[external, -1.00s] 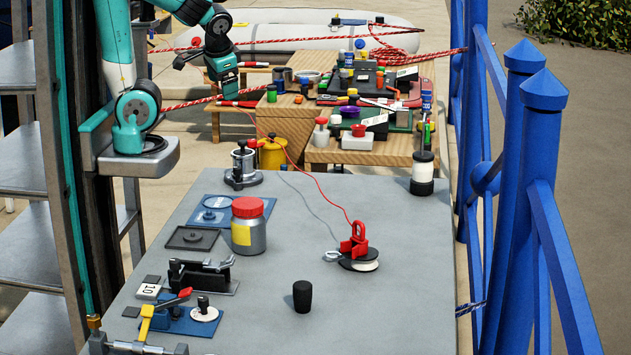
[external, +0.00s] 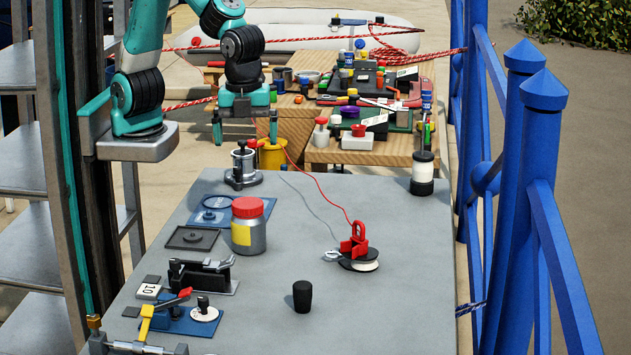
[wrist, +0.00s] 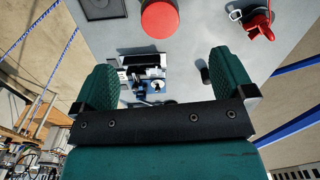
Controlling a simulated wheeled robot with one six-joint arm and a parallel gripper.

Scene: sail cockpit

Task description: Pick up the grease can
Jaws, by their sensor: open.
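The grease can appears to be the silver can with a red lid and yellow label (external: 248,230), standing upright on the grey table (external: 400,300). In the wrist view its round red lid (wrist: 160,18) shows at the top, beyond the fingertips and roughly centred between them. My gripper (external: 245,138) points down, with its fingers spread wide and nothing between them. It is above the far end of the table, higher than the can and apart from it. In the wrist view the two green finger pads (wrist: 164,75) stand wide apart.
A metal pot with a black knob (external: 242,165) stands behind the can, below my gripper. A blue plate (external: 225,203) and a dark tray (external: 191,238) lie left of it. A red clamp piece (external: 355,243) with a red cord stands to the right. Blue railings (external: 540,160) border the right side.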

